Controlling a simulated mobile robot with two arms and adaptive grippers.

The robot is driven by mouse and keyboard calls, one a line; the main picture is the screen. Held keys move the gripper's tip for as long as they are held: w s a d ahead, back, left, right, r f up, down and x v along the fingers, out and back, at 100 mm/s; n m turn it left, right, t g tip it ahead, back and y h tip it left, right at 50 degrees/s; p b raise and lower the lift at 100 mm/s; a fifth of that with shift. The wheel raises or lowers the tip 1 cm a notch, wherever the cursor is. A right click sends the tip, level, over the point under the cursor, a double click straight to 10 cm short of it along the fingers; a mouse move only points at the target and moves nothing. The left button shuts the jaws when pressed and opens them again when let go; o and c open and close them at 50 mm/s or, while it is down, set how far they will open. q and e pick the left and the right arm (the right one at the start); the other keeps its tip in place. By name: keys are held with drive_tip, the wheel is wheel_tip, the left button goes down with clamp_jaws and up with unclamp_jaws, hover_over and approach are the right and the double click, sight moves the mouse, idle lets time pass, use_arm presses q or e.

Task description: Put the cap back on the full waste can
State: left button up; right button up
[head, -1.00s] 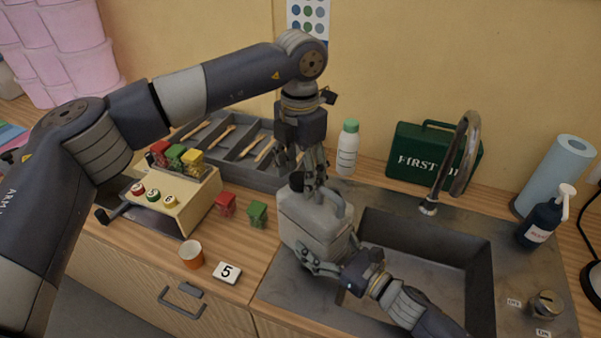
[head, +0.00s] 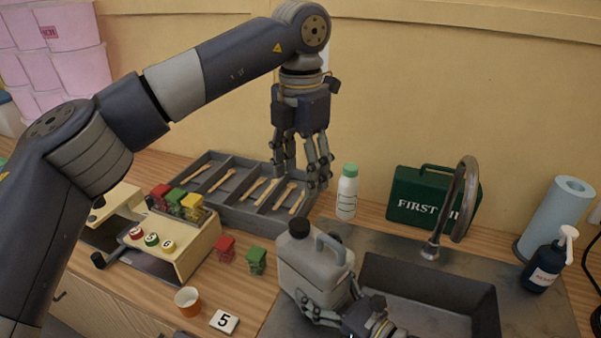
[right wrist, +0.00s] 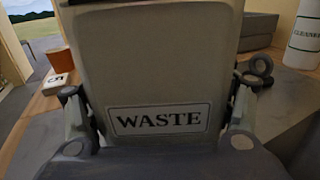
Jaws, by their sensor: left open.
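The grey waste can (head: 308,262) stands upright at the left edge of the sink. A black cap (head: 300,228) sits on its mouth, beside the handle; how tightly it is seated I cannot tell. In the right wrist view the can's WASTE label (right wrist: 160,119) faces me. My right gripper (head: 328,308) has its fingers against both sides of the can, low down.
A sink (head: 430,300) with a tap (head: 460,205) lies right of the can. A white bottle (head: 347,195) and a green first-aid box (head: 425,200) stand behind. Red (head: 225,248) and green (head: 256,260) cubes, an orange cup (head: 188,300) and a 5 card (head: 224,321) lie left.

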drive_tip(key=o, duration=0.5)
drive_tip(key=shift+o, duration=0.2)
drive_tip(key=v, duration=1.2)
drive_tip(key=shift+w+r, duration=0.1)
